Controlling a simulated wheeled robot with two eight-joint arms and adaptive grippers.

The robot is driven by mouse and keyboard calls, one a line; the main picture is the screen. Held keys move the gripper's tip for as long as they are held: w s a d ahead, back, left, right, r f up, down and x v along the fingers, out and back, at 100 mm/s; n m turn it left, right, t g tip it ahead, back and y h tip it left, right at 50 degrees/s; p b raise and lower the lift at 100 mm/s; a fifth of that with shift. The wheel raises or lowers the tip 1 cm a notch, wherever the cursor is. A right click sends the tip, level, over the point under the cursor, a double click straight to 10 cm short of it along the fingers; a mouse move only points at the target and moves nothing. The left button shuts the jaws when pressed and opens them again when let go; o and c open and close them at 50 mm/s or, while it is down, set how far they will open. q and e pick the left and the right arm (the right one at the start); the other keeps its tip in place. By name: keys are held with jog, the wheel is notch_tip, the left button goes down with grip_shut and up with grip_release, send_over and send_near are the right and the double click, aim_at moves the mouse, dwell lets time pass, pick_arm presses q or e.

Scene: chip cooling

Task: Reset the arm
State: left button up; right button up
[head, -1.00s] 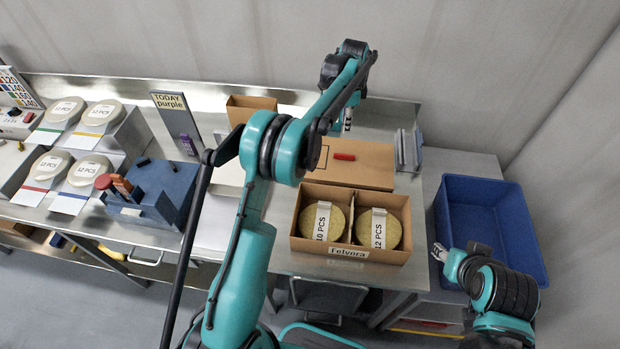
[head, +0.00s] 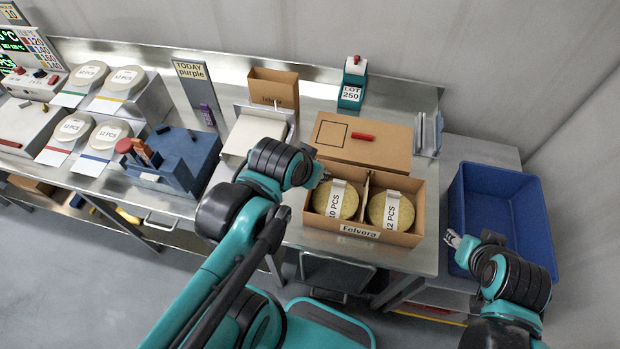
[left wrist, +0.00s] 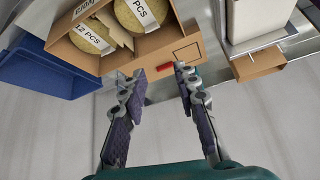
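My left gripper (head: 322,174) is partly hidden behind its own wrist in the head view, at the left edge of the Felvora box. In the left wrist view the left gripper (left wrist: 160,76) is open, its two fingers apart with nothing between them. My right gripper (head: 456,239) is at the near left edge of the blue bin; its fingers are too small to tell open from shut. The open cardboard box (head: 408,239) labelled Felvora holds two round packs, marked 10 PCS (head: 347,205) and 12 PCS (head: 401,213).
A flat cardboard piece (head: 390,146) with a red marker (head: 363,136) lies behind the box. A LOT 250 stand (head: 351,90) and a small carton (head: 273,90) stand at the back. The blue bin (head: 505,200) is empty. A blue block (head: 180,158) stands left.

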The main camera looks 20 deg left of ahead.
pick_arm(q)
jog(key=shift+s+f+n, duration=0.4)
jog(key=shift+s+f, duration=0.4)
jog(key=shift+s, duration=0.05)
